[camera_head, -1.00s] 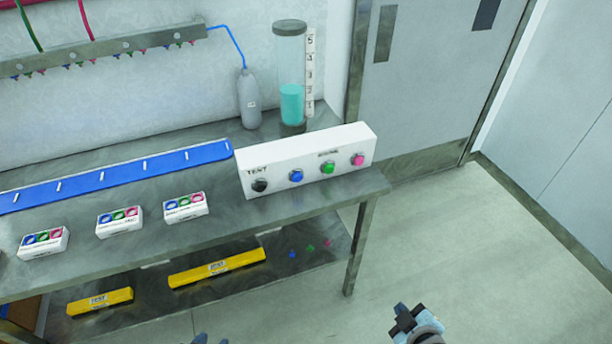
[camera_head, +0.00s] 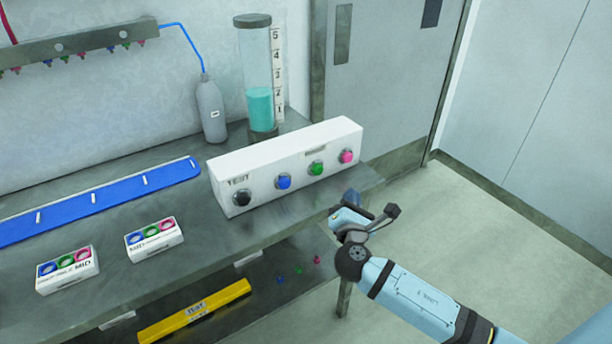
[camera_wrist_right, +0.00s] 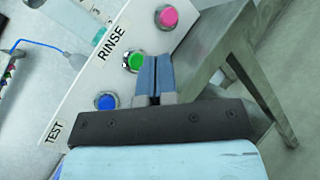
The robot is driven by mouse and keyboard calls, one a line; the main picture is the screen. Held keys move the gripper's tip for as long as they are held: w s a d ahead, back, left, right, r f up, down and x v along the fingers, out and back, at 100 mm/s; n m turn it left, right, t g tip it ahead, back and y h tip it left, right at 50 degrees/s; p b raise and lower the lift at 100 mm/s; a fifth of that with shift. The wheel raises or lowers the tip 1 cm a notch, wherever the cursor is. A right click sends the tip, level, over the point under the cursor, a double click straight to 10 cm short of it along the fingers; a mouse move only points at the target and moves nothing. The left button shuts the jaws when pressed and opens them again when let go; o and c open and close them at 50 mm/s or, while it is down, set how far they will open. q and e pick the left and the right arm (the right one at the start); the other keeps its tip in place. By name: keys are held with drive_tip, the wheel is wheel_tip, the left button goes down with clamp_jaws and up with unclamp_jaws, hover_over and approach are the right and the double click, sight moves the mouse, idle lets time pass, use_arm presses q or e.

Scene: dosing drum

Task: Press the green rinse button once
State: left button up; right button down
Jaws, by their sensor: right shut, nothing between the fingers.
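The green rinse button (camera_head: 317,168) sits on the front of a white control box (camera_head: 225,172) on the bench, between a blue button (camera_head: 283,182) and a pink button (camera_head: 346,156). In the right wrist view the green button (camera_wrist_right: 134,61) lies beside the word RINSE, just left of my fingertips. My right gripper (camera_head: 350,198) is in front of the box near the bench's right front edge, below and right of the green button. Its blue fingers (camera_wrist_right: 153,66) are shut with nothing between them. They appear apart from the button, though the exact gap is unclear. My left gripper is out of view.
A black button (camera_head: 241,198) is at the box's left end. Behind the box stand a scaled cylinder with teal liquid (camera_head: 261,105) and a grey bottle (camera_head: 211,110). Small white boxes (camera_head: 154,240) and a blue strip (camera_head: 100,200) lie left on the bench.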

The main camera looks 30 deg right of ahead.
sight(317, 170)
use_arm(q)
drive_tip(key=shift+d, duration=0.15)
use_arm(e)
drive_tip(key=shift+s, duration=0.1)
drive_tip(key=w, duration=0.2)
drive_tip(key=w+b, duration=0.1)
drive_tip(key=w, duration=0.4)
drive_tip(key=shift+a+b, duration=0.25)
drive_tip(key=shift+b, duration=0.05)
drive_tip(key=shift+w, duration=0.65)
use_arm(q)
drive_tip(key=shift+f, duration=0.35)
use_arm(e)
drive_tip(key=shift+w+a, duration=0.1)
drive_tip(key=shift+w, duration=0.2)
idle(0.6)
drive_tip(key=shift+w, duration=0.4)
